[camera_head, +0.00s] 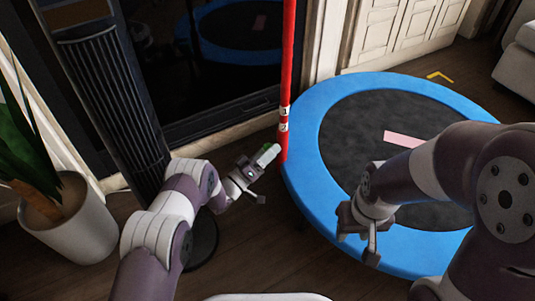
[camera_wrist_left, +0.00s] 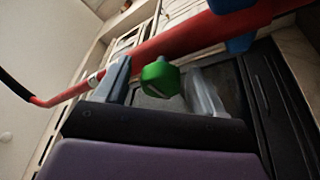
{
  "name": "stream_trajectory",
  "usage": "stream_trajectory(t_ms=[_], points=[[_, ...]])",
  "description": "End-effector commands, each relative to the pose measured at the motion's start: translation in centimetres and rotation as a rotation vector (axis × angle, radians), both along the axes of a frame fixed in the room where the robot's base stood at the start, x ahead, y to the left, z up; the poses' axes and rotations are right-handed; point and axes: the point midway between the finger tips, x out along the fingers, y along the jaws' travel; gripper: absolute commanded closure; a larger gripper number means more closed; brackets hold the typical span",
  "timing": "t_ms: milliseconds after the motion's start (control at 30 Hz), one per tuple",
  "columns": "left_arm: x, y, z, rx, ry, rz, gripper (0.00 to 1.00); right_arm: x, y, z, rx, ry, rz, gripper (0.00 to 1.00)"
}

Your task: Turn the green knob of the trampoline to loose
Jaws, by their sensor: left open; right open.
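The trampoline (camera_head: 303,178) has a blue rim and a dark mat, with a red upright pole (camera_head: 289,60) at its left edge. The green knob (camera_wrist_left: 160,78) shows in the left wrist view beside the red pole, between the two fingers of my left gripper (camera_wrist_left: 163,88). In the head view my left gripper (camera_head: 264,176) is open beside the pole's lower part, and only a sliver of green shows behind its finger. I cannot tell whether the fingers touch the knob. My right gripper (camera_head: 357,240) is open and empty over the trampoline's near left rim.
A dark tower fan (camera_head: 110,95) and a potted plant (camera_head: 75,228) in a white pot stand at the left. White labels (camera_head: 284,112) marked 1 and 2 sit on the pole. A pink strip (camera_head: 403,139) lies on the mat. Wooden floor is clear in front.

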Motion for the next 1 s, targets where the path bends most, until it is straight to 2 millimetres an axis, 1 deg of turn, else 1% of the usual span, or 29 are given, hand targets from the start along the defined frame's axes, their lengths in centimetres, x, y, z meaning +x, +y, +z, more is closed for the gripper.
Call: stream_trajectory(t_ms=[33,67,100,200,367,567,767,1000], points=[[0.0,0.0,0.0,0.000,0.000,0.000,0.31,0.0,0.0,0.0,0.000,0.000,0.000,0.57],[0.0,0.0,0.0,0.000,0.000,0.000,0.41,0.0,0.0,0.0,0.000,0.000,0.000,0.57],[0.0,0.0,0.0,0.000,0.000,0.000,0.54,0.0,0.0,0.0,0.000,0.000,0.000,0.57],[0.0,0.0,0.0,0.000,0.000,0.000,0.83,0.0,0.0,0.0,0.000,0.000,0.000,0.57],[0.0,0.0,0.0,-0.001,0.002,0.000,0.83,0.0,0.0,0.1,0.000,0.000,0.000,0.57],[0.0,0.0,0.2,-0.020,0.041,0.000,0.83,0.0,0.0,0.6,0.000,0.000,0.000,0.57],[0.0,0.0,0.5,-0.073,0.148,0.001,0.83,0.0,0.0,1.9,0.000,0.000,0.000,0.57],[0.1,0.1,0.7,-0.171,0.343,0.003,0.82,0.0,0.0,3.7,0.000,0.000,0.000,0.57]])
